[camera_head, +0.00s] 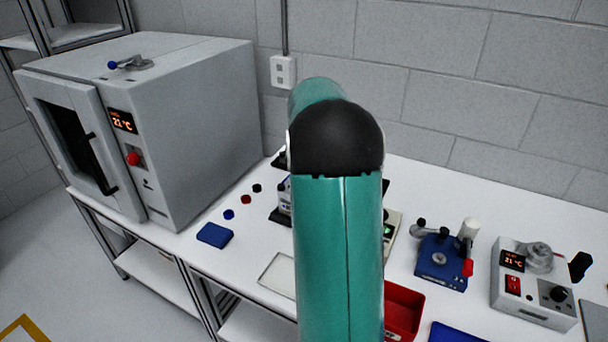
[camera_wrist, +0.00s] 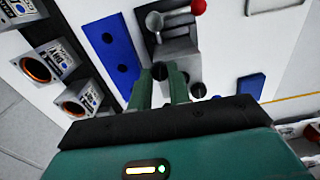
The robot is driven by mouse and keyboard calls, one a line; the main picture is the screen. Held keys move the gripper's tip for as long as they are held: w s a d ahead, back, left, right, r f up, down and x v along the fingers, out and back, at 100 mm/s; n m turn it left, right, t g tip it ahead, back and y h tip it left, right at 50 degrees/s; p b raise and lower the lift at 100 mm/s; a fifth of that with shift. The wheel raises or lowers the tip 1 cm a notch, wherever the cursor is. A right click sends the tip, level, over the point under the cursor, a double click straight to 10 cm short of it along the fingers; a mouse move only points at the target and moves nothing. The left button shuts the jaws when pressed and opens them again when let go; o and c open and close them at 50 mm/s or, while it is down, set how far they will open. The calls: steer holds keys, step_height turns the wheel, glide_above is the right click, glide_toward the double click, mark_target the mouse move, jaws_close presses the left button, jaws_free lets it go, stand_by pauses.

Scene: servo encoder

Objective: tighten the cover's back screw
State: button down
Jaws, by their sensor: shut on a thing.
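In the wrist view my gripper (camera_wrist: 160,76) points down with its two teal fingers shut on a small dark, round-topped thing (camera_wrist: 160,70). I cannot tell whether that is a driver or another part. Just beyond the fingertips stands a grey fixture (camera_wrist: 172,48) with a lever ending in a red knob (camera_wrist: 199,7). I cannot make out the cover or its back screw in either view. In the head view my own arm fills the middle and hides my gripper and much of the work area.
In the wrist view a blue plate with dark holes (camera_wrist: 98,37) lies left of the fixture. The head view shows a large oven (camera_head: 200,110), a red bin (camera_head: 403,300), a blue clamp fixture (camera_head: 436,272) and a grey control box (camera_head: 530,300) on the white bench.

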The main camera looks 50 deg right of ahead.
steer(key=shift+m, duration=0.4)
steer(key=c, duration=1.3)
jaws_free()
step_height(320, 180, up, 14)
